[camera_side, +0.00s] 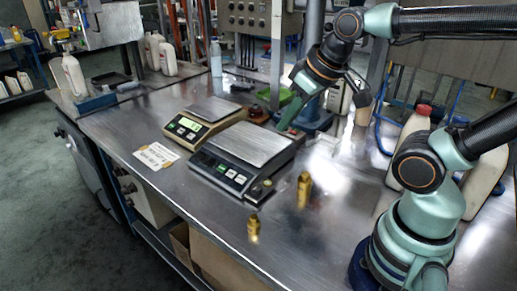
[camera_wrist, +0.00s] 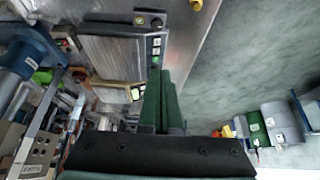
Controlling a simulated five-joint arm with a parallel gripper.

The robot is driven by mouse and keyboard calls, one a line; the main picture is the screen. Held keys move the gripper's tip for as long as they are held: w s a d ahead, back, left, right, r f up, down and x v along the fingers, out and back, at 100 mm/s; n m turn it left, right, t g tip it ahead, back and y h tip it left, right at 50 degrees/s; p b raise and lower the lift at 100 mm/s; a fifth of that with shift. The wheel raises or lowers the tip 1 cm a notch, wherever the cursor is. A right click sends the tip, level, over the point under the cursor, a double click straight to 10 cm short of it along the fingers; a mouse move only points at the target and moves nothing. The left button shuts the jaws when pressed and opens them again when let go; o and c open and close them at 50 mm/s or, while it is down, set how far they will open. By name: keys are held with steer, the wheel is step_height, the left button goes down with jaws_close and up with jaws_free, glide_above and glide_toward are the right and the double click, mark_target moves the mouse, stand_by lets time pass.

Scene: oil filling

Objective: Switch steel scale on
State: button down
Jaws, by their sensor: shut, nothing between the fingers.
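A dark scale with a wide steel plate (camera_side: 250,143) stands in the middle of the steel table. Its front panel has a small display and several pale buttons (camera_side: 235,176); I cannot tell whether the display is lit. It also shows in the wrist view (camera_wrist: 118,55), its button panel on the right. A smaller beige scale (camera_side: 205,115) stands behind it to the left, with a green-lit display. My gripper (camera_side: 285,124), green-fingered, is shut and empty, near the dark scale's far right edge in the side view. In the wrist view the fingertips (camera_wrist: 164,74) appear beside the button panel.
Two brass weights (camera_side: 304,189) (camera_side: 253,228) stand right of and in front of the dark scale. A printed card (camera_side: 156,156) lies left of the scales. White bottles (camera_side: 411,140) stand at the right beside my arm. A green tray (camera_side: 275,96) lies behind. The table's front is mostly clear.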

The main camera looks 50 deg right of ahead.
steer(key=w, duration=0.1)
glide_above(222, 168)
steer(key=a, duration=0.4)
step_height(222, 168, down, 11)
steer(key=shift+s+f+m, duration=0.15)
steer(key=shift+s+m, duration=0.1)
steer(key=shift+m, duration=0.15)
steer(key=shift+f, duration=0.1)
steer(key=shift+d+f, duration=0.45)
steer(key=shift+f, duration=0.9)
steer(key=shift+d+f, duration=0.5)
steer(key=shift+f, duration=0.85)
steer(key=shift+d+f, duration=0.45)
steer(key=shift+f, duration=0.9)
steer(key=shift+f, duration=0.1)
steer(key=shift+f, duration=0.35)
